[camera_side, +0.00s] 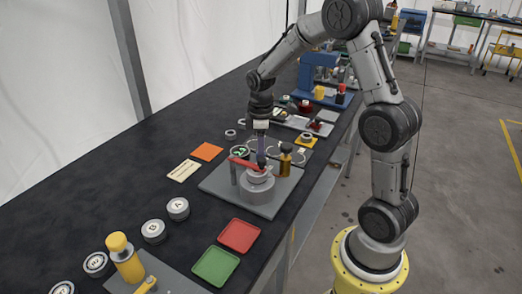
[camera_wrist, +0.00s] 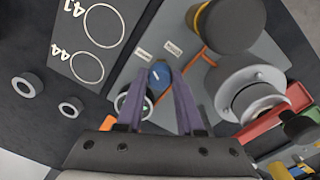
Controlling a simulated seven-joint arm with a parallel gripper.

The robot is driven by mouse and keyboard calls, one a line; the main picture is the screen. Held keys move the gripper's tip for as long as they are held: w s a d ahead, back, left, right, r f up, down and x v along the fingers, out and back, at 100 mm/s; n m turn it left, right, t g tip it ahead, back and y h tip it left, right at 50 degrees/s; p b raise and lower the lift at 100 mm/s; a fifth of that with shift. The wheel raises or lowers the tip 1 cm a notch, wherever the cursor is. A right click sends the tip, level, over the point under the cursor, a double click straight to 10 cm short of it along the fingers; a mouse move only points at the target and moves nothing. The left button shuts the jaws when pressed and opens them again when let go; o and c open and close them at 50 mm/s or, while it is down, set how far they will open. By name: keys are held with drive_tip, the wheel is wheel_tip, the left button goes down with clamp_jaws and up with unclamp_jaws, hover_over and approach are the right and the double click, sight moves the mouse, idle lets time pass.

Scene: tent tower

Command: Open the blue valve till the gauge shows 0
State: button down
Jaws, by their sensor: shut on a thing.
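The blue valve (camera_wrist: 160,76) is a small round knob with a pale line on top, on a grey plate in the wrist view. My gripper (camera_wrist: 161,84) has its two purple fingers on either side of the knob, shut on it. In the side view my gripper (camera_side: 261,163) points down over the grey plate, and the knob is hidden there. A round dial with green marks, seemingly the gauge (camera_wrist: 130,104), sits beside the valve, partly behind a finger. It also shows in the side view (camera_side: 240,151). Its reading is too small to tell.
On the grey plate (camera_side: 214,185) stand a grey round fitting (camera_side: 257,184), a red lever (camera_side: 242,163) and a brass-coloured cylinder (camera_side: 285,162), all close to my gripper. Red (camera_side: 239,235) and green (camera_side: 215,266) trays lie nearer the camera.

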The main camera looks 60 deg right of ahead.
drive_tip(key=m, duration=0.6)
drive_tip(key=shift+r+m, duration=0.1)
drive_tip(key=shift+m, duration=0.2)
drive_tip(key=m, duration=0.6)
drive_tip(key=shift+w, duration=0.1)
idle(0.3)
drive_tip(key=c, duration=0.5)
unclamp_jaws()
drive_tip(key=shift+c, duration=0.2)
wheel_tip(320, 180, up, 14)
drive_tip(key=shift+a, duration=0.25)
drive_tip(key=shift+w, duration=0.1)
